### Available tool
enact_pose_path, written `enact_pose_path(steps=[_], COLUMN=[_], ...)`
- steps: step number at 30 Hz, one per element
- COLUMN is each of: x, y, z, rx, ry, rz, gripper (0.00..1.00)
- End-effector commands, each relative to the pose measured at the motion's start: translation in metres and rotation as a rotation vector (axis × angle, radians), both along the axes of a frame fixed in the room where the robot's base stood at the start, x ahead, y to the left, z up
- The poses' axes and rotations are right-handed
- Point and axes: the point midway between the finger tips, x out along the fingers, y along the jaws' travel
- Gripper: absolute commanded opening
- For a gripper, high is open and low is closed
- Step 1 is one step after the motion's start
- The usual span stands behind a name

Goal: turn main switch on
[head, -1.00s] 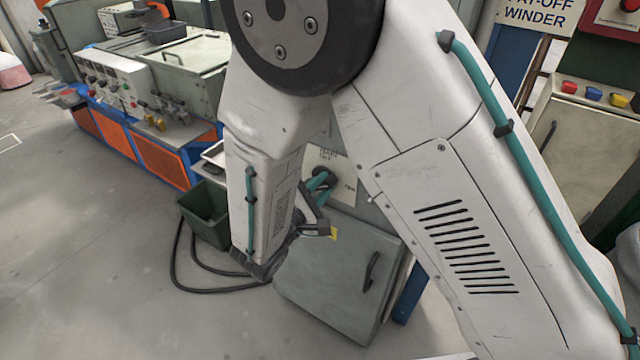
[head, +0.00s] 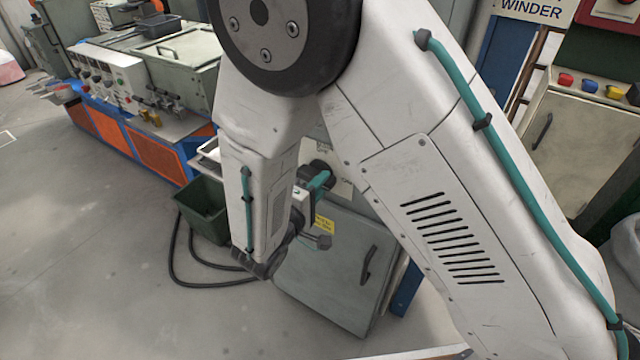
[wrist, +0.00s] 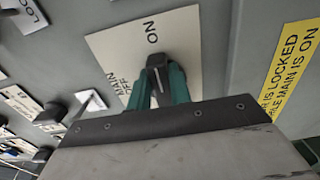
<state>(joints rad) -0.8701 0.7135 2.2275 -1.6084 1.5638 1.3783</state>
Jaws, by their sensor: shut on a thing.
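The main switch is a dark knob (wrist: 157,68) on a cream plate (wrist: 112,42) marked ON, MAIN and OFF. The visible end of the knob lies just below the word ON in the wrist view. My gripper (wrist: 158,84) has its teal fingers shut on the knob, one on each side. In the head view my gripper (head: 319,181) meets the dark knob (head: 322,168) on the grey cabinet front, and my arm covers part of the plate (head: 343,187). The knob's base is partly hidden by the fingers.
A yellow warning label (wrist: 290,70) is beside the switch. Other labels and dark controls (wrist: 50,115) are at the left of the wrist view. Below the switch is a grey cabinet door (head: 335,275) with a dark handle. A green bin (head: 203,210) and black cable (head: 190,282) lie left.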

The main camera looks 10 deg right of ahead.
Motion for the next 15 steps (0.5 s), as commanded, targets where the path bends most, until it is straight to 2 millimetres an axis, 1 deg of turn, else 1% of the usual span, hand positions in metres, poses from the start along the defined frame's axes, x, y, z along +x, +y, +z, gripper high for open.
enact_pose_path(steps=[12, 13, 14, 15], x=[-0.0007, -0.0007, -0.0007, -0.0007], y=[0.0002, 0.0002, 0.0002, 0.0001], z=[-0.0014, -0.0015, -0.0014, -0.0014], rx=[0.007, 0.007, 0.007, 0.006], ry=[-0.002, -0.001, -0.001, -0.002], rz=[0.001, 0.001, 0.001, 0.001], gripper=[0.00, 0.23, 0.31, 0.42])
